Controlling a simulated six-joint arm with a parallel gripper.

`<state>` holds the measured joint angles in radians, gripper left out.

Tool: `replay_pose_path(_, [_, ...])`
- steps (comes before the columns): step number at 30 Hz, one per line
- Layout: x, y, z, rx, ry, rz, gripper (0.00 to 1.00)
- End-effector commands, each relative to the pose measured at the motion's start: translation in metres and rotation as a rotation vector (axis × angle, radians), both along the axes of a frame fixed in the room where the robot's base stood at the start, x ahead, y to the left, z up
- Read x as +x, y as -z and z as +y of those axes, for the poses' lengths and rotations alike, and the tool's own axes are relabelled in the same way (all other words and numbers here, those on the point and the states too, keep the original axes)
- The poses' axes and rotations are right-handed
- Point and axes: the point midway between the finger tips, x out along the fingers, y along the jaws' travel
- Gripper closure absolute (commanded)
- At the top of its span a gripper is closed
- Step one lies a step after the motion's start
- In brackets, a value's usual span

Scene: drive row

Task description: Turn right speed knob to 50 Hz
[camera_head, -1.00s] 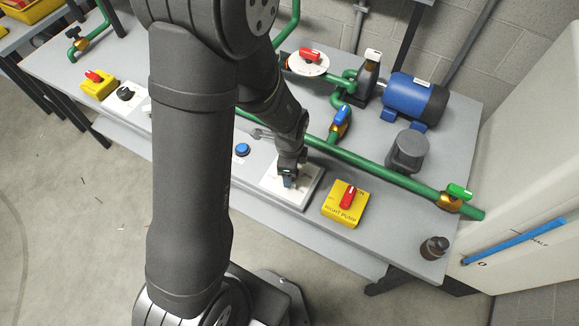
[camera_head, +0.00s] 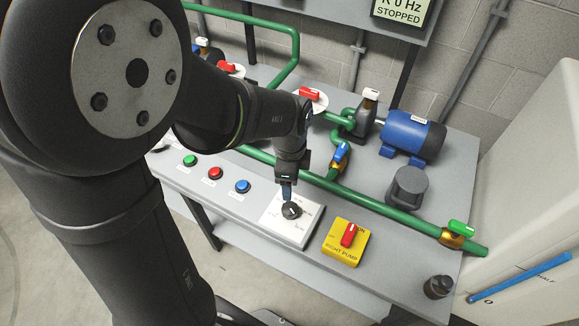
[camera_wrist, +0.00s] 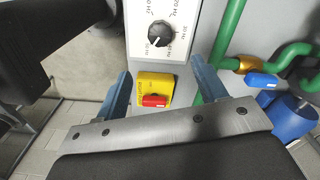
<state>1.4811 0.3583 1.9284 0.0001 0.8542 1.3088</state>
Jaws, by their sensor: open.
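The right speed knob (camera_head: 291,210) is a round black knob on a white dial plate (camera_head: 288,233) at the front of the bench. It also shows in the wrist view (camera_wrist: 161,33), with a light pointer mark. My gripper (camera_head: 287,190) is just behind and above the knob in the head view. In the wrist view its two blue fingers (camera_wrist: 160,68) are wide apart with nothing held; the knob lies beyond the fingertips, apparently apart from them. A display (camera_head: 399,11) reads "R 0 Hz STOPPED".
A yellow right pump box (camera_head: 345,243) with a red switch stands right of the plate. A green pipe (camera_head: 375,205) runs behind it. Blue (camera_head: 242,187), red (camera_head: 215,173) and green (camera_head: 190,160) buttons lie left. A blue motor (camera_head: 412,132) stands at the back.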

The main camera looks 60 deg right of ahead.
Motion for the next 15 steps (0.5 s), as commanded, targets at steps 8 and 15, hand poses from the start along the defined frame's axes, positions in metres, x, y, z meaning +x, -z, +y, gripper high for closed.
replay_pose_path(8, [0.0, -0.035, 0.0, -0.001, 0.0, 0.0, 0.35])
replay_pose_path(15, [0.0, -0.038, 0.0, 0.001, 0.0, 0.0, 0.35])
